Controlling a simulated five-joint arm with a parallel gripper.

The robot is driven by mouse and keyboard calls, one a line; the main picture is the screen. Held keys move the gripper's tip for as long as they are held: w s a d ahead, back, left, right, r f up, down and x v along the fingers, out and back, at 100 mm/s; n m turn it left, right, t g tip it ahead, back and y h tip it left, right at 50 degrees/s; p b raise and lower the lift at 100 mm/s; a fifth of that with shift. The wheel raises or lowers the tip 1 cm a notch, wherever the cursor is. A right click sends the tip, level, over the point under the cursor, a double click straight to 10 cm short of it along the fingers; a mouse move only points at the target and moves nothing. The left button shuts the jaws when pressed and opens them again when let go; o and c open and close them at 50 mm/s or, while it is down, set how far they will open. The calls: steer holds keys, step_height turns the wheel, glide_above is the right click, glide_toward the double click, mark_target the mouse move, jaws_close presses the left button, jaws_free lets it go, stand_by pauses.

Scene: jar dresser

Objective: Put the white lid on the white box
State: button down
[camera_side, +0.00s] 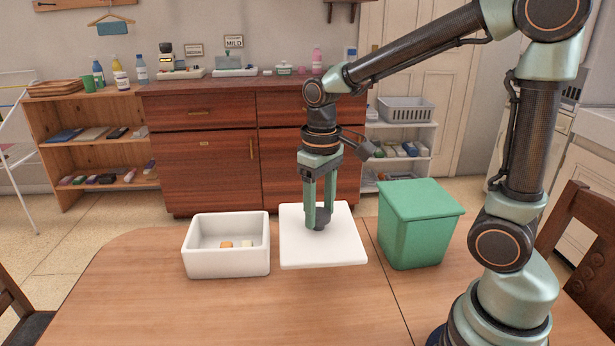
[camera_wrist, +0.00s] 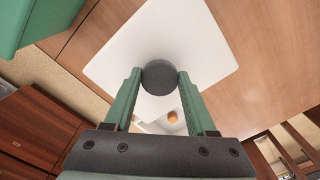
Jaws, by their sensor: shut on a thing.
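The white lid (camera_side: 300,250) is a flat square plate with a dark round knob (camera_wrist: 160,77) at its middle. My gripper (camera_side: 319,222) points down and is shut on the knob, one finger on each side of it. I cannot tell whether the lid touches the table or hangs just above it. The white box (camera_side: 226,264) stands open on the table, just left of the lid in the side view. An orange piece (camera_side: 226,244) and a pale piece (camera_side: 247,243) lie inside it. In the wrist view the lid (camera_wrist: 120,50) hides part of the box.
A green lidded bin (camera_side: 415,230) stands right of the lid on the wooden table (camera_side: 180,315). The table in front of the box and lid is clear. A dark wooden dresser (camera_side: 210,165) is behind the table. Chairs stand at the left and right edges.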

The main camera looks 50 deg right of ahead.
mark_target(303, 251)
steer(key=a+n, duration=0.1)
steer(key=a, duration=0.1)
steer(key=s+a+r+n, duration=0.1)
steer(key=a, duration=0.1)
steer(key=a+n, duration=0.1)
steer(key=a, duration=0.2)
steer(key=shift+s+r+n, duration=0.2)
steer(key=shift+s+n, duration=0.1)
steer(key=shift+s, duration=0.1)
steer(key=s+a+r+n, duration=0.2)
steer(key=s+a+n, duration=0.5)
steer(key=s+a, duration=0.2)
steer(key=s+a+r+n, duration=0.2)
steer(key=s+a+n, duration=0.55)
steer(key=s, duration=0.25)
steer(key=f, duration=1.9)
steer(key=shift+w+a+f, duration=0.1)
steer(key=shift+w+a, duration=0.2)
steer(key=shift+c, duration=1)
jaws_free()
steer(key=shift+f, duration=0.15)
